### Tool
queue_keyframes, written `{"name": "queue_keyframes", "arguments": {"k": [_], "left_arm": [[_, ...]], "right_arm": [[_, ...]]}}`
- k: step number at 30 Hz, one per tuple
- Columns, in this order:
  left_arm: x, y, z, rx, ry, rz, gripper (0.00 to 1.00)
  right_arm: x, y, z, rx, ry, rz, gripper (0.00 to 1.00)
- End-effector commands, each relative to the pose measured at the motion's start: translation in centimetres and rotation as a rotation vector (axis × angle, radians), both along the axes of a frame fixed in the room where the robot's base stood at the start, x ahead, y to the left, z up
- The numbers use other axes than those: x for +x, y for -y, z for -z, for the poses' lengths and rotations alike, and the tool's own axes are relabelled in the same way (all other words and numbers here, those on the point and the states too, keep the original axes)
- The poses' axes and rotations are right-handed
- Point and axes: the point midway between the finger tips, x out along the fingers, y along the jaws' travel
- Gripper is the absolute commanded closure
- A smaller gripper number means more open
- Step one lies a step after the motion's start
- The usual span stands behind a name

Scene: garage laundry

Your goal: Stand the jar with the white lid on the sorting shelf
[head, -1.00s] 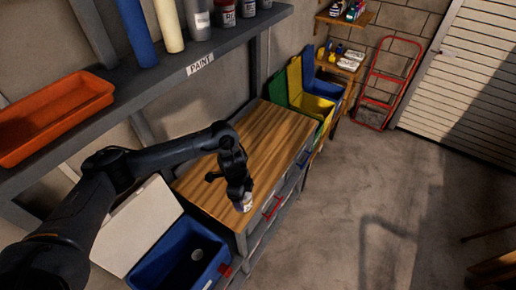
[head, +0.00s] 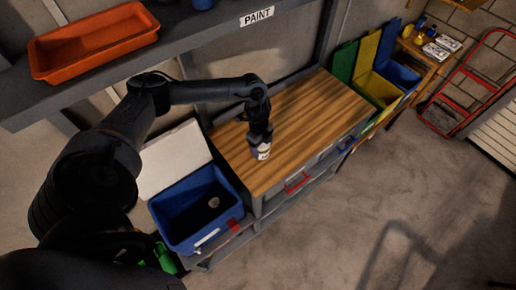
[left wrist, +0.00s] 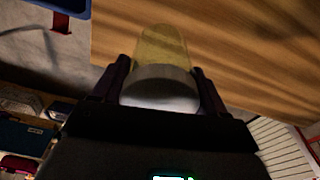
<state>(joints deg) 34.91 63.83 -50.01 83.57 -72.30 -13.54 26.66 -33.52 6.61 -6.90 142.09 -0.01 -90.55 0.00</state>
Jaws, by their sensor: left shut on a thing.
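My left gripper (head: 260,141) is shut on a small jar (head: 263,152) over the front left part of the wood-topped bench. In the head view the jar looks whitish with a dark blue patch, and the gripper hides its upper part. In the left wrist view the jar (left wrist: 162,50) has a clear yellowish body and a pale grey-white lid (left wrist: 160,87), with a finger on each side. I cannot tell whether the jar touches the bench. No shelf is marked as the sorting shelf. My right gripper is not in view.
The bench top (head: 320,115) is otherwise clear. A grey shelf (head: 200,55) labelled PAINT holds an orange tray (head: 95,42) above. A blue cooler (head: 190,212) with its lid open stands left of the bench. Green, yellow and blue bins (head: 380,92) and a red hand truck (head: 470,80) are beyond.

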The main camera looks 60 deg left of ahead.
Motion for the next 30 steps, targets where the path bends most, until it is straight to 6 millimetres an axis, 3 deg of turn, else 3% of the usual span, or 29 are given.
{"name": "queue_keyframes", "arguments": {"k": [6, 11, 19, 30], "left_arm": [[-0.9, -1.8, 1.2, 0.0, 0.0, -0.002, 0.63], [-1.0, -1.9, 1.9, -0.001, -0.001, 0.0, 0.63], [-1.0, -1.9, 4.9, -0.001, -0.001, -0.001, 0.63], [-1.0, -1.9, 5.4, -0.001, 0.001, -0.001, 0.63]], "right_arm": [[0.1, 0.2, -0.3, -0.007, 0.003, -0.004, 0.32], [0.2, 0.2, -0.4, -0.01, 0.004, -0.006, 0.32], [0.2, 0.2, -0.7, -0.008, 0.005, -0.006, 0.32], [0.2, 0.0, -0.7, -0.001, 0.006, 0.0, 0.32]]}}
